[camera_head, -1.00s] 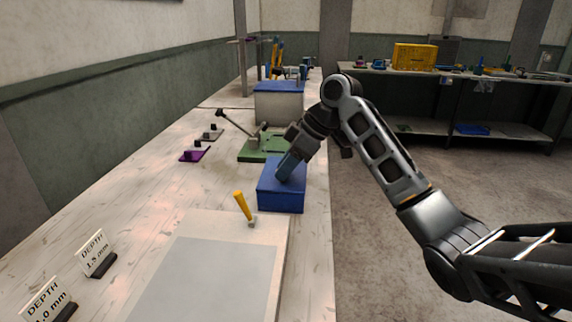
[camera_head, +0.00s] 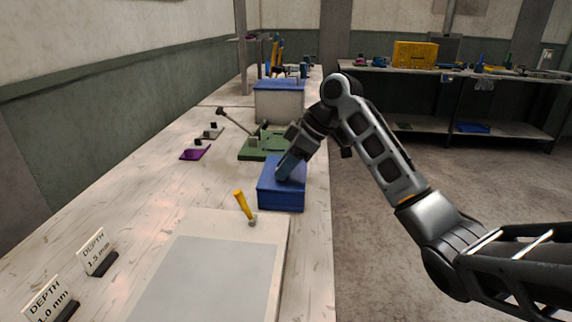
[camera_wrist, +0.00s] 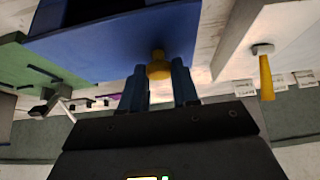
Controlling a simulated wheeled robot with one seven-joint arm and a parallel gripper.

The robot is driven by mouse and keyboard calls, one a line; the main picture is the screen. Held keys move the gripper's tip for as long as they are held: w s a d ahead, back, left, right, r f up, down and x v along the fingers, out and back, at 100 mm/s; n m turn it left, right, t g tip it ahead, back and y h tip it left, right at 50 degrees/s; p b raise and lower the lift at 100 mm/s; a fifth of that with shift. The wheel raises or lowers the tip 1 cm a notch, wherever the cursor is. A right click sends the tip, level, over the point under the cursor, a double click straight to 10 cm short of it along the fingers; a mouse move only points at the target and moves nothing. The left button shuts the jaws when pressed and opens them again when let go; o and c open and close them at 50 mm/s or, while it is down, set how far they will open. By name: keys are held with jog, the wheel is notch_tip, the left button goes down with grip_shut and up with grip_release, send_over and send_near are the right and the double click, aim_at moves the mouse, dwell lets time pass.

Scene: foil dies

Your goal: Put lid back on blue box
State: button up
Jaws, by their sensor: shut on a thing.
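The blue box (camera_head: 282,201) stands on the bench near its right edge, just beyond the pale board. Its top looks covered by the blue lid (camera_wrist: 105,50), which shows in the wrist view with a round yellow knob (camera_wrist: 158,66). My gripper (camera_head: 287,174) points down at the top of the box. In the wrist view my gripper's blue fingers (camera_wrist: 159,86) are on either side of the knob and shut on it. I cannot tell whether the lid is fully seated, as no clear gap shows.
A green fixture with a lever (camera_head: 262,149) stands just behind the box, and a pale box with a blue top (camera_head: 278,103) is farther back. Open floor lies to the right.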

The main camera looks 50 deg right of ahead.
jog(key=o, duration=1.1)
jog(key=shift+o, duration=0.3)
jog(key=o, duration=0.4)
jog(key=shift+r, duration=0.15)
jog(key=shift+r+p, duration=3)
jog(key=shift+r, duration=0.4)
jog(key=shift+c, duration=0.3)
grip_shut()
